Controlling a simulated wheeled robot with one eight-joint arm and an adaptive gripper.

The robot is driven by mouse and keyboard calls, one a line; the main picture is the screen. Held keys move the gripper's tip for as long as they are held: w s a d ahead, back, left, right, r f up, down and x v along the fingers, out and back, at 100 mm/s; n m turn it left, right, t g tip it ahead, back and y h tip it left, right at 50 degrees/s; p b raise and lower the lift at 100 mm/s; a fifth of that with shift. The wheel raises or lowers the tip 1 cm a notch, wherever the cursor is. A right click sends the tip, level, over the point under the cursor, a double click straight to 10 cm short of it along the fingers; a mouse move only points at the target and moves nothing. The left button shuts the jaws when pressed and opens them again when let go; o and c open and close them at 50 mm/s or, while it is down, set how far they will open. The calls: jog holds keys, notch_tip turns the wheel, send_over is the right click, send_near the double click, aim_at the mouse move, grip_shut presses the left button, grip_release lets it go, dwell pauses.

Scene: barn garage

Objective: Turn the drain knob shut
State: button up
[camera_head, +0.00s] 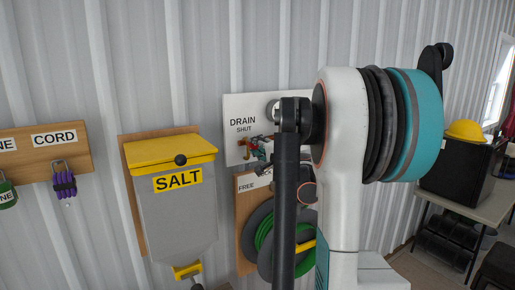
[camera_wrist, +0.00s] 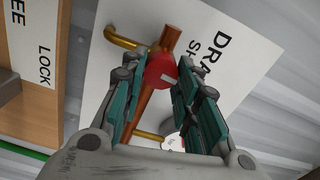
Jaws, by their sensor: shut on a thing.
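A red drain knob (camera_wrist: 160,71) with a pale mark on its face sits on a copper pipe (camera_wrist: 150,100) in the wrist view. The pipe is mounted on a white panel (camera_wrist: 110,25) lettered DRAIN; the panel also shows in the head view (camera_head: 236,103), where it reads DRAIN SHUT. My gripper (camera_wrist: 161,65) has its teal-padded fingers on either side of the knob and is shut on it. In the head view my gripper (camera_head: 260,146) is small at the panel, and my arm hides the panel's right part. The knob's exact angle is hard to tell.
A grey salt bin (camera_head: 176,220) with a yellow lid (camera_head: 168,153) hangs left of the panel. A green hose reel (camera_head: 262,238) hangs below it. A brass bent pipe (camera_wrist: 122,40) is close to the fingers. A table (camera_head: 480,200) stands far right.

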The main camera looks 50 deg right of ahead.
jog(key=shift+n, duration=0.6)
jog(key=o, duration=1.1)
jog(key=shift+c, duration=0.2)
jog(key=v, duration=1.2)
